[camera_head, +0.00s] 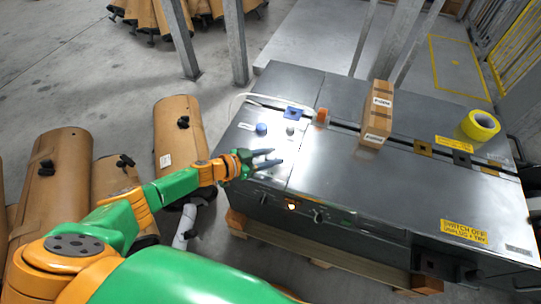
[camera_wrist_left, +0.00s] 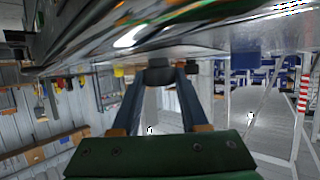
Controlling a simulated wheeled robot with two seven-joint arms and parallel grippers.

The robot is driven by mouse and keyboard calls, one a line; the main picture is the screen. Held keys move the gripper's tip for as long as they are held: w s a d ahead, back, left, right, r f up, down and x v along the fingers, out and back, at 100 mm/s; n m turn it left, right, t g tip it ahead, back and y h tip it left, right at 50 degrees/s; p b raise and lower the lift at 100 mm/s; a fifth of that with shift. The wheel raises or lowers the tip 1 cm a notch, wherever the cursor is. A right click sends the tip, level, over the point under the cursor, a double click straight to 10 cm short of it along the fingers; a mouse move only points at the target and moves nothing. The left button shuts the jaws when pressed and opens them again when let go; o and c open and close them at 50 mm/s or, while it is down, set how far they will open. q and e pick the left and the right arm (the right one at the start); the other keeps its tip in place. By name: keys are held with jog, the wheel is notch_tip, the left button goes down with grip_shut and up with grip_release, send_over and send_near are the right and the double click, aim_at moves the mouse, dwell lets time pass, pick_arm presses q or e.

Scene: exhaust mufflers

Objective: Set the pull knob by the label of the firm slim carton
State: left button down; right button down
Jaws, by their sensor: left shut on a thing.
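The slim brown carton (camera_head: 377,112) stands upright on the grey metal worktop, with white labels on its front. My left gripper (camera_head: 272,157) is over the left part of the worktop, left of the carton. In the left wrist view its two fingers (camera_wrist_left: 160,84) close on a small dark knob-like piece (camera_wrist_left: 160,73) near the worktop surface. I cannot tell whether it touches the surface. A blue round knob (camera_head: 261,129) and a small grey one (camera_head: 290,130) sit just beyond the gripper. My right gripper is not in view.
A small orange-brown block (camera_head: 321,116) is left of the carton. A yellow tape roll (camera_head: 478,126) lies on the right. The front middle of the worktop (camera_head: 340,180) is clear. Brown mufflers (camera_head: 58,185) stand on the floor at left.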

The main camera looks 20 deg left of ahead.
aim_at(270, 157)
pick_arm(q)
jog(key=shift+c, duration=2.1)
grip_release()
jog(key=p+v, duration=0.2)
jog(key=v, duration=0.4)
jog(key=shift+s, duration=0.1)
jog(key=shift+s+a+r, duration=0.2)
jog(key=shift+s+a, duration=0.15)
jog(key=shift+w, duration=0.1)
